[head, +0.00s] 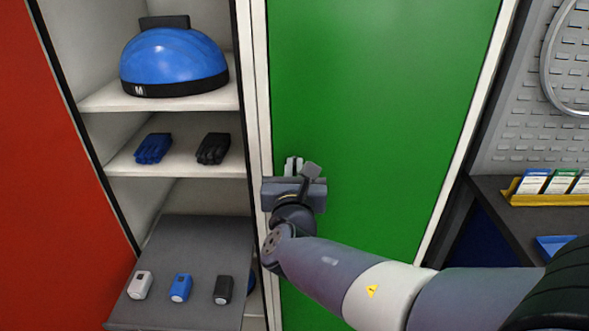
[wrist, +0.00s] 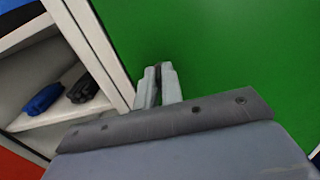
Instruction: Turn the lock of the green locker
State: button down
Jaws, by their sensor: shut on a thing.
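The green locker (head: 385,90) has a tall flat green door, closed, in the middle of the head view. The door also fills the upper right of the wrist view (wrist: 230,50). My gripper (head: 293,166) is at the door's left edge, beside the white frame. In the wrist view its two pale fingers (wrist: 157,82) are close together, pointing at the door, shut on a small dark piece, the lock (wrist: 158,72). The fingers and gripper body hide most of the lock, so I cannot tell how it is turned.
Left of the door, an open locker has a blue helmet (head: 173,62), blue gloves (head: 153,148) and black gloves (head: 213,148) on shelves. Below, a grey surface (head: 200,240) bears several small devices. A dark bench (head: 500,200) stands right.

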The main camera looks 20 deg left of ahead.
jog(key=shift+f+b, duration=0.15)
jog(key=shift+b, duration=0.15)
jog(key=m+b, duration=0.1)
jog(key=b, duration=0.1)
jog(key=m+b, duration=0.2)
jog(key=shift+d+f+b, duration=0.1)
jog(key=shift+f+b, duration=0.15)
jog(key=shift+b, duration=0.1)
jog(key=m+b, duration=0.7)
jog(key=b, duration=0.2)
jog(key=m+b, duration=0.7)
jog(key=b, duration=0.2)
jog(key=shift+d+m+b, duration=0.2)
jog(key=shift+m+b, duration=0.1)
jog(key=shift+m, duration=0.3)
jog(key=c, duration=1.6)
grip_release()
jog(key=shift+o, duration=0.2)
jog(key=shift+s+r, duration=0.1)
